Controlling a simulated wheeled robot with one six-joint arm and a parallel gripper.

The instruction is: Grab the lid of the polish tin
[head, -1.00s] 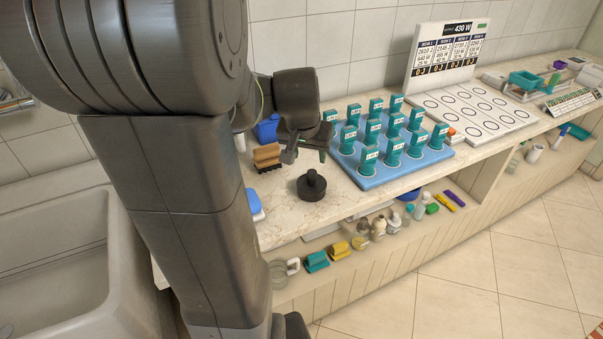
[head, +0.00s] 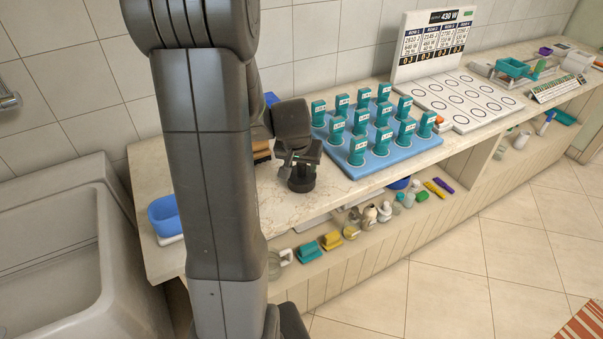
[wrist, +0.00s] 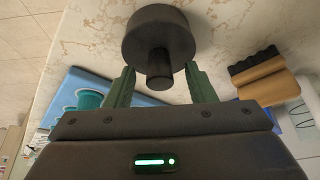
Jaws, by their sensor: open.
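The polish tin (head: 302,184) is a dark, round, squat tin standing on the marble counter, left of the blue tray. In the wrist view its dark lid (wrist: 158,35) shows from above, with a knob (wrist: 159,70) rising from its middle. My gripper (head: 298,162) is just above the tin in the head view and partly covers it. In the wrist view my gripper (wrist: 160,82) is open, with one green finger on each side of the knob. I cannot tell whether the fingers touch it. Where lid and tin body part is not visible.
A blue tray (head: 404,150) with several teal labelled blocks stands to the right. A brown brush (wrist: 265,78) lies close beside the tin. A blue tub (head: 163,215) stands at the counter's left end by the sink (head: 60,250). Bare counter lies in front of the tin.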

